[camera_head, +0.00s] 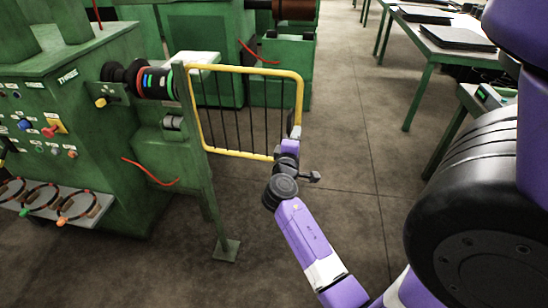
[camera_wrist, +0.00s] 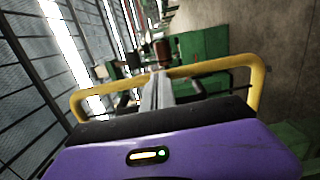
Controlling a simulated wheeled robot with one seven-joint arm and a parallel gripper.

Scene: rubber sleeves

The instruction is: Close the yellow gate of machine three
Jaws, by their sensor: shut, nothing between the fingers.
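The yellow gate (camera_head: 251,70) is a rounded tube frame with thin dark bars, hinged on a green post (camera_head: 203,170) beside the green machine (camera_head: 90,130). The machine's label is small and seems to read "THREE". The gate stands out from the post to the right, across the aisle floor. My gripper (camera_head: 297,131) is at the gate's right end, near its lower corner. In the wrist view the shut, empty fingers (camera_wrist: 158,88) point toward the gate's yellow frame (camera_wrist: 215,66). I cannot tell whether they touch it.
The machine has buttons, a dark roller (camera_head: 138,79) and a shelf with rings (camera_head: 62,206). Other green machines (camera_head: 205,50) stand behind the gate. Green tables (camera_head: 455,45) with dark sheets line the right. The floor (camera_head: 350,130) between is clear.

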